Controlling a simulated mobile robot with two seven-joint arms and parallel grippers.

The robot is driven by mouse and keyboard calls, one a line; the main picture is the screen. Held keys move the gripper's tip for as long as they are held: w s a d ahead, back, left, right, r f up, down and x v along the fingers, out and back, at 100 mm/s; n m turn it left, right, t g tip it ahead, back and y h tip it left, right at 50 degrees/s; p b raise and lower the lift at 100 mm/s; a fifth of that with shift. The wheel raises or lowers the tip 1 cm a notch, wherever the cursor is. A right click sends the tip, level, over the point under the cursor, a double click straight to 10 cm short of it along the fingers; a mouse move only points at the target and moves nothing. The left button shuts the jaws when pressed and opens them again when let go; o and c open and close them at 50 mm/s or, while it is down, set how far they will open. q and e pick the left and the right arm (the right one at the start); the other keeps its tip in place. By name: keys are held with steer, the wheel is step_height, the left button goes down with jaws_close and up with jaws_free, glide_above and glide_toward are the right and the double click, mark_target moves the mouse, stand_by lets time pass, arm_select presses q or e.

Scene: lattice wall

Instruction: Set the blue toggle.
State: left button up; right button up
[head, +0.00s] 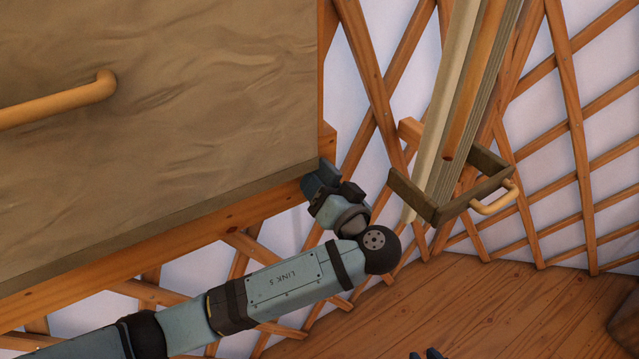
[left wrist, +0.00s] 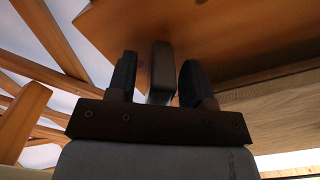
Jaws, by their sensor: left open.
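My left gripper (head: 326,178) is at the lower right corner of a large brown cabinet, its tips close to the corner's edge. In the left wrist view its two dark fingers stand apart, with a dark grey-brown block (left wrist: 160,75) showing between them. I cannot tell whether the fingers touch this block or whether it is the toggle. No clearly blue toggle shows in either view. A small dark piece at the bottom edge of the head view looks like the tip of my right gripper (head: 430,354); most of it is cut off.
The cabinet front (head: 190,120) has an orange bar handle (head: 60,105). To the right, a dark wooden frame (head: 450,205) with a small handle (head: 495,199) surrounds upright boards on the lattice wall (head: 575,130).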

arm_select(q)
steer(key=shift+w+a, duration=0.2)
steer(key=shift+w, duration=0.05)
jaws_close()
steer(key=shift+s+a+r+m+p, duration=0.1)
steer(key=shift+r+m+p, duration=0.25)
steer(key=shift+p, duration=0.5)
steer(key=shift+m+p, duration=0.45)
steer(key=shift+p, duration=0.1)
steer(key=shift+s+a+m+p, duration=0.1)
steer(key=shift+a+m+p, duration=0.05)
steer(key=shift+m+p, duration=0.35)
jaws_free()
arm_select(e)
steer(key=shift+d+r, duration=0.2)
steer(key=shift+r, duration=0.5)
